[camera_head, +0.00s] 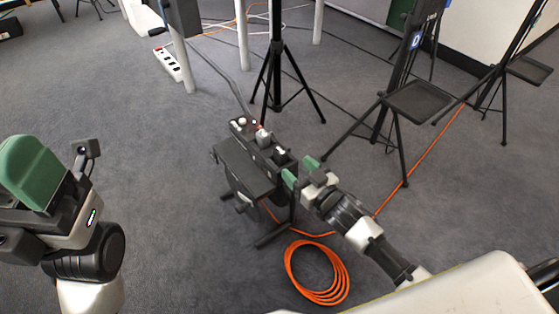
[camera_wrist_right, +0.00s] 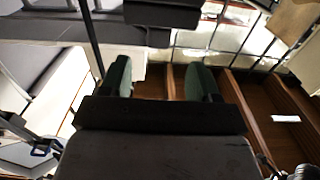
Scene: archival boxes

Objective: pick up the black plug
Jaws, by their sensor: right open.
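My right gripper (camera_head: 301,170) is open, its two green fingertips apart beside the near right end of a dark box (camera_head: 262,150) on a small black stand. I see nothing between its fingers in the head view. In the right wrist view the open fingers (camera_wrist_right: 162,82) point up the picture toward a dark block (camera_wrist_right: 162,12). I cannot tell whether that block is the black plug. The box holds several small dark and pale items, and I cannot pick out the plug among them. My left gripper (camera_head: 42,172) is at the far left, away from the box; its finger gap is unclear.
A coiled orange cable (camera_head: 318,272) lies on the grey carpet below the stand. A black tripod (camera_head: 277,75) stands behind it, and a black tray on a stand (camera_head: 417,101) is to the right. A white power strip (camera_head: 168,65) lies at the back left.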

